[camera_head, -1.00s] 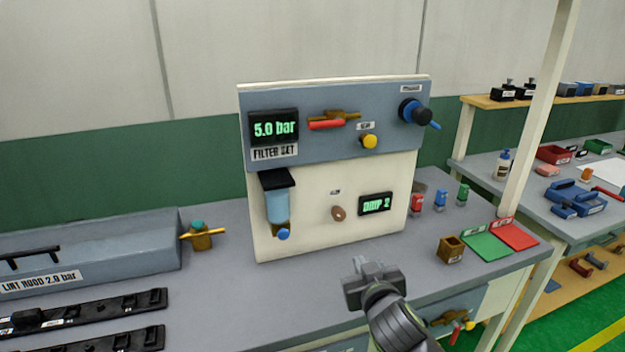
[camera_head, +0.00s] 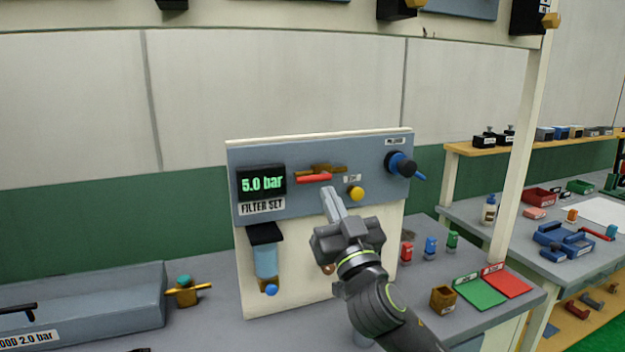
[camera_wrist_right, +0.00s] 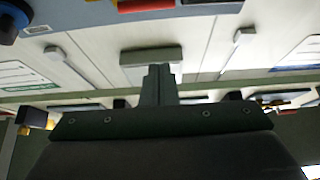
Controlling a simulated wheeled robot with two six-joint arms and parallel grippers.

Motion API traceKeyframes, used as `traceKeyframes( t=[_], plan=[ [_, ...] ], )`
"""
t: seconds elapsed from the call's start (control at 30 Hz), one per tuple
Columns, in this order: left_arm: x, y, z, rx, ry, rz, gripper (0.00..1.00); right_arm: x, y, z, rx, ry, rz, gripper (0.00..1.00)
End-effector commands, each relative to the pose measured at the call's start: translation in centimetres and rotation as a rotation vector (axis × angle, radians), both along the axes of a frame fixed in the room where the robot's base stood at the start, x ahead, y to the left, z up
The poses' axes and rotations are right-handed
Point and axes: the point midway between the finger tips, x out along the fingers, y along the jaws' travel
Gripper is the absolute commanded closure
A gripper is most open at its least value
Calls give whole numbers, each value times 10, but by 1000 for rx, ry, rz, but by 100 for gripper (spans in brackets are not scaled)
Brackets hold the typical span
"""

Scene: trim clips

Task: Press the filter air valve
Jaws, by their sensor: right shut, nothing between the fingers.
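The filter set panel (camera_head: 325,295) stands upright on the bench, with a 5.0 bar display (camera_head: 262,183). On its blue-grey upper strip are a brass valve with a red lever (camera_head: 314,179), a yellow round button (camera_head: 357,194) under a small unreadable label, and a blue-and-black knob (camera_head: 401,164). I cannot read which is the filter air valve. My right gripper (camera_head: 328,190) is shut and empty. Its tips appear just below the red lever and left of the yellow button; contact cannot be told. In the right wrist view its fingers (camera_wrist_right: 159,72) are together, with the red lever (camera_wrist_right: 145,4) at the top edge.
A clear filter bowl (camera_head: 265,262) hangs on the panel's lower left. Small red, blue and green pieces (camera_head: 430,248), a brown box (camera_head: 443,299) and coloured mats (camera_head: 485,295) lie to the right.

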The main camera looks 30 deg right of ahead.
Motion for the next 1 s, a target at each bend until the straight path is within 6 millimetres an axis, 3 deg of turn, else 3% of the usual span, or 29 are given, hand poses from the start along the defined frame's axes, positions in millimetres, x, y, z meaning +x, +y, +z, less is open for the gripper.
traceKeyframes(
  t=[0.17, 0.57, 0.7, 1.0],
  plan=[
    [0, 0, 11, 0, 0, 0, 64, 17, -4, 14, 1, 1, -2, 100],
    [0, 0, 44, 0, 0, 0, 64, 82, -20, 55, 3, 1, -1, 100],
    [0, 0, 43, 0, 0, 0, 64, 87, -21, 28, 2, 8, -1, 100],
    [0, 0, 43, 0, 0, 0, 64, 90, -22, 11, 0, 2, 0, 100]
  ],
)
